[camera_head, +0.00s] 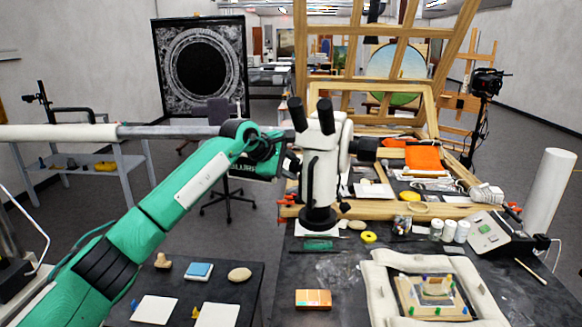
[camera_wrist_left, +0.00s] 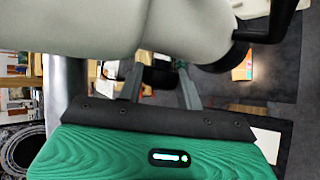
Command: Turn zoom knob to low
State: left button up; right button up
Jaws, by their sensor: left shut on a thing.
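The microscope (camera_head: 321,170) stands upright on the dark table, with a white body, black eyepieces and a black round base. My left gripper (camera_head: 289,163) is at the left side of its body, below the eyepieces. In the left wrist view, the pale microscope body (camera_wrist_left: 110,25) fills the top, and the two grey fingers of my left gripper (camera_wrist_left: 160,86) reach up to it. The gripper is shut on a small dark knob (camera_wrist_left: 160,76), partly hidden under the body. The knob's setting and markings cannot be read. My right gripper is not in view.
A padded white frame (camera_head: 375,285) holding a gilt fragment (camera_head: 437,287) lies at the front right. An orange box (camera_head: 313,299), a yellow ring (camera_head: 369,237) and several jars (camera_head: 449,231) are on the table. A wooden easel frame (camera_head: 345,100) stands behind the microscope.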

pick_arm(q)
jog(key=o, duration=1)
jog(key=shift+s+a+r, duration=0.1)
jog(key=shift+r, duration=0.05)
jog(key=shift+b+v, duration=3)
jog(key=shift+v, duration=3.75)
